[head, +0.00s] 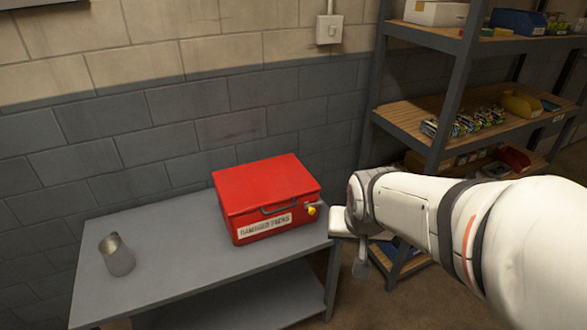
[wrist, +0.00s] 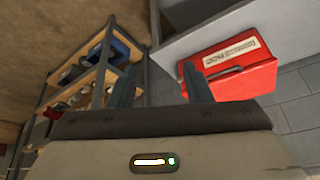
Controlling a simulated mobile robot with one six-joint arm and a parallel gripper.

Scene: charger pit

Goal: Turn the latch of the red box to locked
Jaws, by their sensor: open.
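The red box (head: 265,190) sits closed on the grey table, with a pale label reading "DAMAGED PACKS" and a dark handle on its front. Its small yellow latch (head: 311,210) is at the right end of the front face; I cannot tell its exact angle. My gripper (head: 352,243) is right of the box and the latch, apart from both, beyond the table's right edge. In the wrist view, my gripper (wrist: 160,70) is open and empty between its two fingers. The red box (wrist: 245,75) appears there upside down, to the right; the latch is not visible.
The grey table (head: 180,270) also holds a grey metal cup (head: 117,256) at its left. A shelf rack (head: 440,130) with several goods stands behind and right of my arm. A wall switch (head: 329,29) is above. The table in front of the box is clear.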

